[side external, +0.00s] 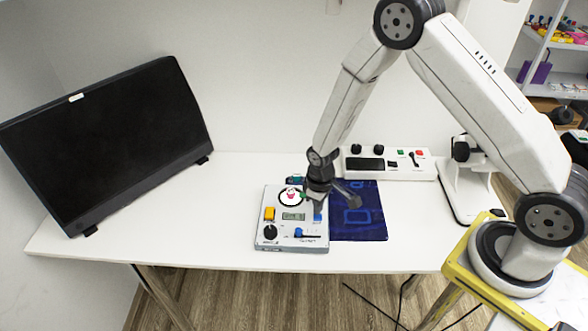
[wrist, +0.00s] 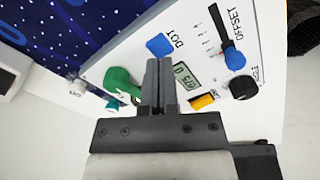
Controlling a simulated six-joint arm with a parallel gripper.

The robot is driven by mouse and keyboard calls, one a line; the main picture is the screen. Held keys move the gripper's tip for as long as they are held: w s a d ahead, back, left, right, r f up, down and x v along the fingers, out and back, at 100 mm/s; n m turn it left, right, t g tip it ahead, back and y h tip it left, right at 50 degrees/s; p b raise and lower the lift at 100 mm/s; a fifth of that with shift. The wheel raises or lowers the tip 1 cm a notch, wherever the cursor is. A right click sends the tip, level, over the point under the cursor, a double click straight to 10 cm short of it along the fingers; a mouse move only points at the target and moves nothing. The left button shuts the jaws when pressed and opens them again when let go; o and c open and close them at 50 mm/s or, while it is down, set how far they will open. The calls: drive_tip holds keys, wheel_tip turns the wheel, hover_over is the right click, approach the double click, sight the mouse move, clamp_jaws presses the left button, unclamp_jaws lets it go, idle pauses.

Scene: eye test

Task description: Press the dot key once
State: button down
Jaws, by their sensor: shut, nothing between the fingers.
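The blue dot key (wrist: 158,45), with the word DOT beside it, sits on the white panel (wrist: 130,50). In the side view the panel (side external: 262,225) lies on the table and the blue key (side external: 318,216) shows near its right edge. My gripper (wrist: 160,60) is shut and empty. In the wrist view its fingertips appear just below the dot key, with the key in plain sight beyond them. In the side view my gripper (side external: 318,199) is over the upper right of the panel. I cannot tell its exact height; no contact with the key is visible.
The panel also has a small display (wrist: 182,75), a yellow key (wrist: 202,102), a black knob (wrist: 243,86), a blue-ended OFFSET slider (wrist: 235,58) and a green part (wrist: 120,82). A dark blue mat (side external: 372,228), a white control box (side external: 392,174) and a monitor (side external: 110,140) stand around.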

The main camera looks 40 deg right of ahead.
drive_tip(key=shift+f, duration=1.1)
idle(1.1)
drive_tip(key=shift+r, duration=0.1)
wheel_tip(320, 180, up, 8)
idle(1.2)
drive_tip(key=shift+r, duration=0.5)
idle(3.6)
